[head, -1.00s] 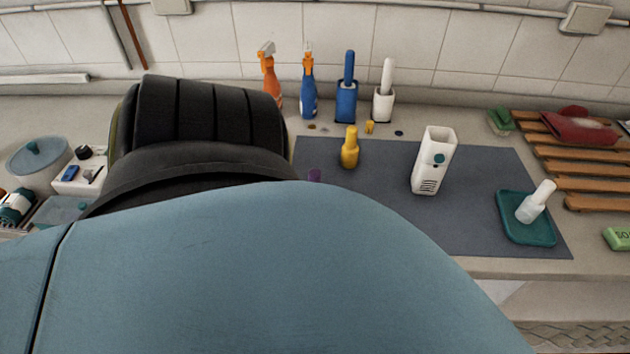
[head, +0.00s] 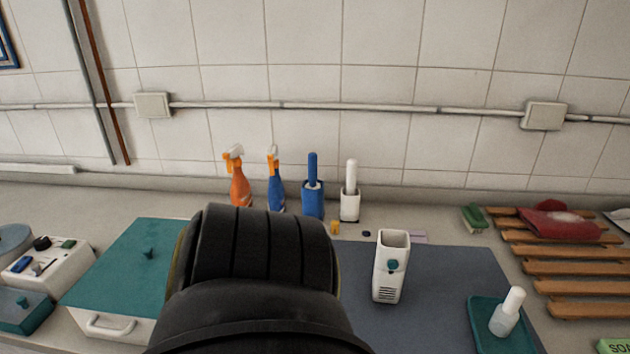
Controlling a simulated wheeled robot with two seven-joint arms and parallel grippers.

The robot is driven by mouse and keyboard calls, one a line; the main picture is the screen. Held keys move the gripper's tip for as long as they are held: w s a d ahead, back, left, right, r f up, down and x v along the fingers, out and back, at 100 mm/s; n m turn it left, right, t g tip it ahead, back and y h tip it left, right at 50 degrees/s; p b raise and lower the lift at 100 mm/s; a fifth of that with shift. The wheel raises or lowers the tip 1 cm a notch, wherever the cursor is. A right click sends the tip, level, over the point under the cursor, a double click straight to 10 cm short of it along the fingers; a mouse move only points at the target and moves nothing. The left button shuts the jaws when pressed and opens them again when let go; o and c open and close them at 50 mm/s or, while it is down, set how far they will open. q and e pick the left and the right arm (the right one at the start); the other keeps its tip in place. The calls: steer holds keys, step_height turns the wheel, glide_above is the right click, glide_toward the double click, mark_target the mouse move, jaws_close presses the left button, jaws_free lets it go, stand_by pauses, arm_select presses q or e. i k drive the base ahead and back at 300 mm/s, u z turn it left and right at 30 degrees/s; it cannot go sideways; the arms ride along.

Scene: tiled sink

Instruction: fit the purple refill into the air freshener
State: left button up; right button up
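The air freshener (head: 388,288) is a white upright housing with an open top, a teal round button and dark vent slots low on its front. It stands on the grey mat (head: 450,290) right of the middle. I do not see the purple refill; my dark arm covers the lower middle of the view and hides the mat's left part. Neither of my grippers shows, so what they hold cannot be seen.
A teal tray (head: 482,315) holds a clear white-capped bottle (head: 508,312). Spray bottles (head: 240,188) and brushes in holders (head: 313,198) line the back. A wooden rack (head: 560,262) stands right, a teal-lidded box (head: 130,262) left. Mat around the air freshener is clear.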

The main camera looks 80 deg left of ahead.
mark_target(387, 285)
steer(key=u, duration=2.95)
